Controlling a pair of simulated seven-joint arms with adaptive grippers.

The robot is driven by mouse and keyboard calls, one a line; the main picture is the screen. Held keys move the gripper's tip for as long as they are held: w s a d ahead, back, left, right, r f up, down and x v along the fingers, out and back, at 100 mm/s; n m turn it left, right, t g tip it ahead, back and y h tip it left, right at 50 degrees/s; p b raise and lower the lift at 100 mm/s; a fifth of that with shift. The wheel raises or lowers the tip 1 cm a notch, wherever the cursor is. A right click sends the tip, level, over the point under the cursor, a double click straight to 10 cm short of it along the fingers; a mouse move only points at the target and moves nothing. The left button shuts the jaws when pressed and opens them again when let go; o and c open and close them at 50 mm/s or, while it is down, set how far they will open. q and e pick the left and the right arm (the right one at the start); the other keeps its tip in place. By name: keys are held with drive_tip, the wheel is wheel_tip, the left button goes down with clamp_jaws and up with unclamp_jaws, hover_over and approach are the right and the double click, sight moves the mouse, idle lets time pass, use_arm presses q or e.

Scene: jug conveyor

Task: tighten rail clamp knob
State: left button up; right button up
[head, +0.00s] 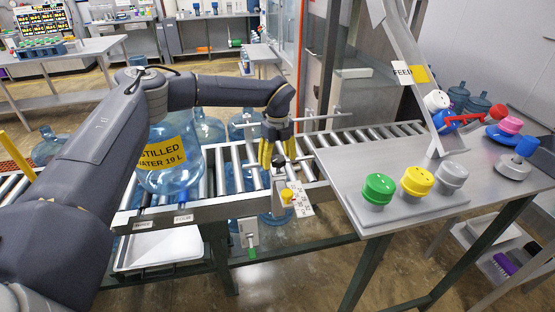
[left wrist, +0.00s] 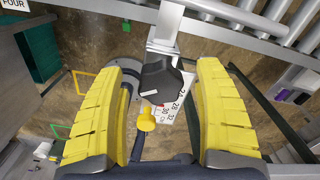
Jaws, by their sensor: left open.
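A black clamp knob (left wrist: 163,82) with a small pale and red mark sits on a metal bracket in the left wrist view. Beside it are a yellow knob (left wrist: 146,121) and a white number scale (left wrist: 170,112). In the head view, the yellow knob (head: 288,195) and scale (head: 299,201) show at the conveyor's front rail, while the black knob is hard to make out by the gripper. My left gripper (head: 277,158) is open and points down there. Its yellow fingers (left wrist: 164,72) stand on either side of the black knob with gaps visible. My right gripper is not in view.
A large water jug (head: 170,175) stands on the roller conveyor (head: 218,213) beneath my left arm. At right is a control table (head: 335,172) with green (head: 379,187), yellow (head: 418,180) and grey (head: 453,174) buttons. A white tray (head: 160,248) sits below the rail.

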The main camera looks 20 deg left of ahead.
use_arm(q)
drive_tip(key=shift+c, duration=0.4)
drive_tip(key=c, duration=1.2)
drive_tip(key=shift+m, duration=0.3)
drive_tip(key=m, duration=0.5)
drive_tip(key=shift+m, duration=0.3)
drive_tip(key=m, duration=0.6)
drive_tip(key=shift+d, duration=0.2)
drive_tip(key=m, duration=0.6)
drive_tip(key=shift+d+m, duration=0.1)
drive_tip(key=shift+m, duration=0.2)
drive_tip(key=shift+s+d+m, duration=0.1)
drive_tip(key=shift+m, duration=2.5)
